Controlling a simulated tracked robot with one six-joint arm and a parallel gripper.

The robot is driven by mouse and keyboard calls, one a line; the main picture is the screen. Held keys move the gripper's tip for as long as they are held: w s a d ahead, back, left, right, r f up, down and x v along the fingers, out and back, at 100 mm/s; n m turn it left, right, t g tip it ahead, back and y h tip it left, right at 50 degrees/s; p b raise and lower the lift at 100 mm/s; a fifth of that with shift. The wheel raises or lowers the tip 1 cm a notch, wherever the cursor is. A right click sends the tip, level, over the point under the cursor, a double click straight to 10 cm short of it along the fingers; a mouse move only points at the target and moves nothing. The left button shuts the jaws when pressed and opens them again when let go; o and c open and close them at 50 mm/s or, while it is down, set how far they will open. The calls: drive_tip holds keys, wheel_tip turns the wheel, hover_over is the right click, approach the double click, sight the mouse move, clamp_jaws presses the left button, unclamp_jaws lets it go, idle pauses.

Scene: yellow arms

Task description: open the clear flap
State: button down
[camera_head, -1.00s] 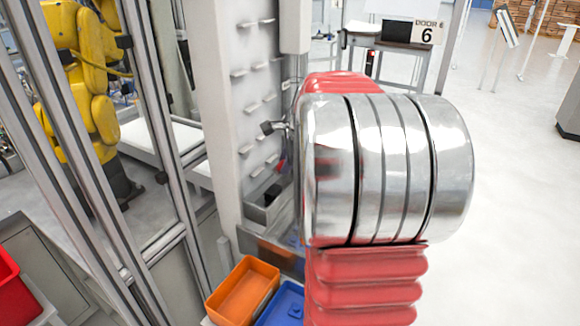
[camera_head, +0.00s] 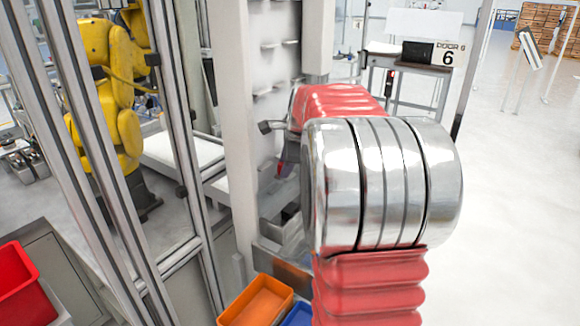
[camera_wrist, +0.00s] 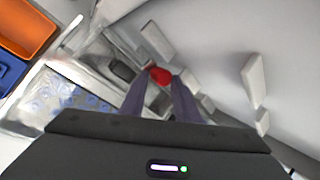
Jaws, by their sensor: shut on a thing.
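My gripper (camera_wrist: 160,82) is shut on a small red knob (camera_wrist: 159,75), seen between its two dark fingertips in the wrist view. In the head view the red knob (camera_head: 280,168) shows as a small spot beside the pale machine, and my arm hides most of the gripper. A clear, shiny panel (camera_wrist: 62,100) with blue pieces showing through it lies left of the fingers in the wrist view. I cannot tell for sure whether it is the flap, or how far it stands open.
An orange bin (camera_head: 256,300) and a blue bin (camera_head: 298,315) stand below the machine. A white panel with several small ledges (camera_head: 275,75) rises behind my gripper. A metal frame (camera_head: 165,120) stands at the left, with a yellow robot arm (camera_head: 115,95) behind it.

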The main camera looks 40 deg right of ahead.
drive_tip(key=shift+w+a+f, duration=0.1)
drive_tip(key=shift+a+f, duration=0.2)
drive_tip(key=shift+f, duration=0.25)
drive_tip(key=c, duration=1.6)
unclamp_jaws()
drive_tip(key=v, duration=1.4)
drive_tip(key=shift+w+d+r, duration=0.1)
drive_tip(key=shift+d+r, duration=0.25)
drive_tip(key=shift+r, duration=0.1)
